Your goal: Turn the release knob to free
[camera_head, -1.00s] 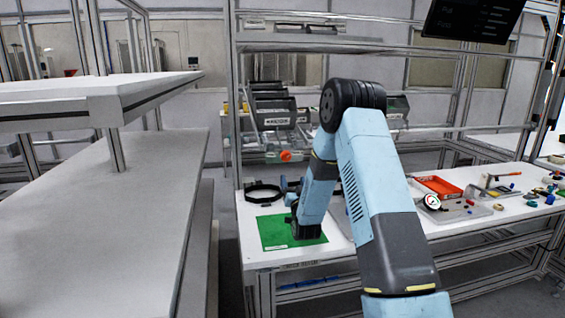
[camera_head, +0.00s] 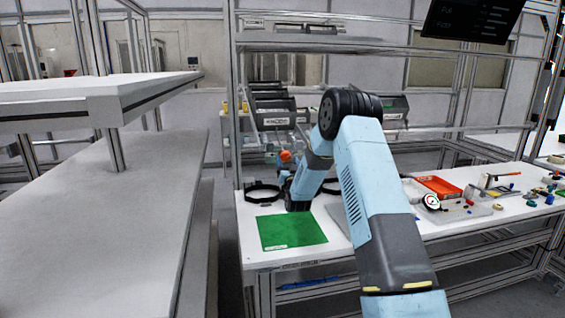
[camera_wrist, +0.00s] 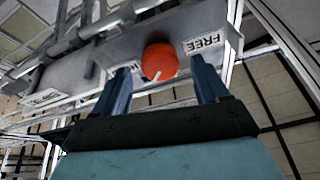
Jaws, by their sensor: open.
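The release knob (camera_wrist: 160,62) is orange-red and round, with a white pointer line, in the wrist view. The pointer line slants toward the lower left, away from FREE. In the head view the knob (camera_head: 285,156) shows just above my wrist.
A green mat (camera_head: 290,231) lies bare on the white bench, with a black ring (camera_head: 262,192) behind it. A red tray (camera_head: 438,186) and several small parts lie to the right. Shelf bars and grey bins (camera_head: 275,118) stand behind the knob.

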